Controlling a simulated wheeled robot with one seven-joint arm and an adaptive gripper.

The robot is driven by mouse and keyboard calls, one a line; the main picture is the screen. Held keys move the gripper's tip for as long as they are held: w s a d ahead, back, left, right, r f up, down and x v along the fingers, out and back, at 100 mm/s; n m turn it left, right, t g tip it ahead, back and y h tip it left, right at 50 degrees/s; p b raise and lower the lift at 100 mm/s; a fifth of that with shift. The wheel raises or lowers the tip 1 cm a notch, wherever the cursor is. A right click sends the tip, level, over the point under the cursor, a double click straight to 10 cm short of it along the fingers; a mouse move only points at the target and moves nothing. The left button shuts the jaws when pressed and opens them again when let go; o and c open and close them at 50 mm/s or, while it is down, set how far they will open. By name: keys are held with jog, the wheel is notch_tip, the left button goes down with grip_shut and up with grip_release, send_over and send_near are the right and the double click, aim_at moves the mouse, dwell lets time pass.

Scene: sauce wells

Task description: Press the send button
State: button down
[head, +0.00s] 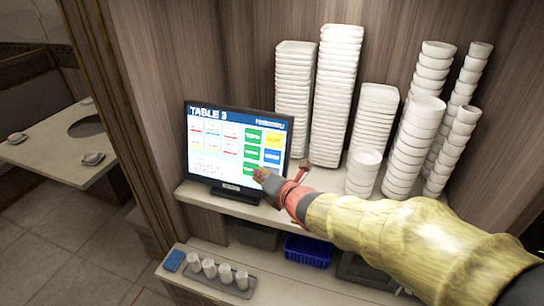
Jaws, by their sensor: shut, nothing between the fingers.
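The order screen (205,165) stands on the shelf, headed "TABLE 3". It shows a grid of pale item tiles on the left and coloured buttons on the right. The button labels are too small to read, so I cannot tell which one is send.
Tall stacks of white trays (332,95) and bowls (413,140) stand on the shelf (235,208) right of the screen, behind my arm. Below are a tray of white cups (236,289) and a blue basket (308,251). A dining table (65,150) is at left.

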jog(key=p, duration=0.3)
send_near(264, 159)
jog(key=w+a+f, duration=0.1)
jog(key=w+a, duration=0.1)
jog(key=a, duration=0.1)
jog(key=shift+w+f+b, duration=0.25)
jog(key=shift+w+b, duration=0.15)
jog(key=shift+w, duration=0.2)
dwell(0.9)
jog(key=shift+w+d+f+b, duration=0.1)
jog(key=shift+w+b, duration=0.25)
jog(key=shift+b, duration=0.05)
jog(key=shift+w+d+f, duration=0.1)
jog(key=shift+w+d, duration=0.05)
jog(key=shift+w, duration=0.2)
dwell(0.5)
jog(key=shift+s+b, duration=0.1)
jog(key=shift+b, duration=0.25)
jog(key=shift+s+a+r+b, duration=0.1)
jog(key=shift+s+a+b, duration=0.05)
jog(key=shift+s+b, duration=0.15)
jog(key=shift+s+a+r+b, duration=0.15)
jog(key=shift+s+b, duration=0.05)
jog(key=shift+s, duration=0.15)
